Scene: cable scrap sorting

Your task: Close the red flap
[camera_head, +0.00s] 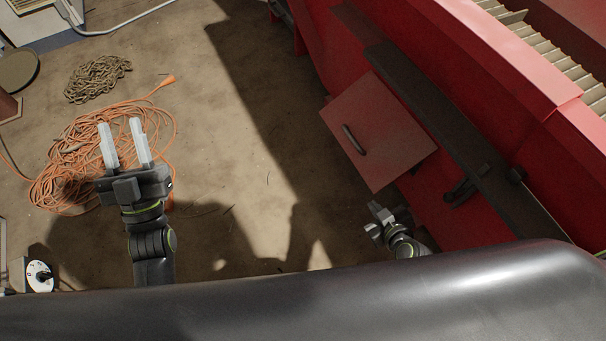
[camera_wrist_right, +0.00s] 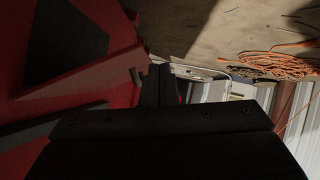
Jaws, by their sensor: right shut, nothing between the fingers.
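The red flap (camera_head: 378,133) is a square panel with a black handle (camera_head: 354,140). It stands out from the side of the red machine (camera_head: 415,75), swung open over the floor. My right gripper (camera_head: 376,213) is shut and empty, just below the flap's lower corner in the head view, with a gap in the picture. In the right wrist view, dark gripper parts (camera_wrist_right: 160,85) show beside shaded red metal (camera_wrist_right: 85,85); I cannot tell which red part is the flap. My left gripper (camera_head: 122,135) is open and empty, far left of the flap, in front of the orange cable.
A coiled orange cable (camera_head: 75,150) and a heap of chain or rope (camera_head: 97,78) lie on the floor at left. A dark beam (camera_head: 440,115) runs along the machine, with a black latch-like handle (camera_head: 462,190) beside it. Floor between flap and cable is mostly clear.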

